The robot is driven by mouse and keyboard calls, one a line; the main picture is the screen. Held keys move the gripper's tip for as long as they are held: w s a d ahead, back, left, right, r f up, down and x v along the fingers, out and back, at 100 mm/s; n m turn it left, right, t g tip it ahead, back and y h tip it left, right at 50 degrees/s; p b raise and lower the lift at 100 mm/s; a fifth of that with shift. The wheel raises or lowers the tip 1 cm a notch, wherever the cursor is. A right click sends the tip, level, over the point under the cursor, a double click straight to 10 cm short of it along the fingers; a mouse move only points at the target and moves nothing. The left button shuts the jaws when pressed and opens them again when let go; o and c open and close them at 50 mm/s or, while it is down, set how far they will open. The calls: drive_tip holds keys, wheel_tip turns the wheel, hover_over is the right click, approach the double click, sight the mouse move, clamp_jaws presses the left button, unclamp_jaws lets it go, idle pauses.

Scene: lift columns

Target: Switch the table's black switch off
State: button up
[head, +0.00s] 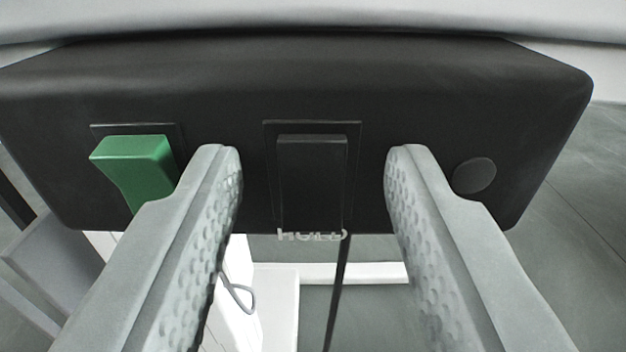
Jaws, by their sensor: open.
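The black switch (311,175) is a rocker in a thin rectangular frame at the middle of a black control box. Pale lettering that looks like "HOLD" shows at its lower edge. My gripper (314,170) is open, with one grey dimpled finger on each side of the black switch. The fingers appear apart from the switch, and nothing is between them but the view of it. I cannot tell how far the fingertips are from the box face.
The black control box (430,90) hangs under a pale table edge (320,16). A green switch (137,165) sits left of the left finger, close to it. A round dark button (475,176) is right of the right finger. A cable (339,290) and white structure (272,305) show below.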

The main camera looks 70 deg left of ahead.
clamp_jaws()
drive_tip(key=shift+f+t+y, duration=0.3)
drive_tip(key=shift+f+y, duration=0.05)
drive_tip(key=shift+y, duration=0.35)
drive_tip(key=shift+f+t+y, duration=0.15)
drive_tip(key=shift+t+y, duration=0.15)
drive_tip(key=shift+y, duration=0.7)
unclamp_jaws()
drive_tip(key=shift+d, duration=0.1)
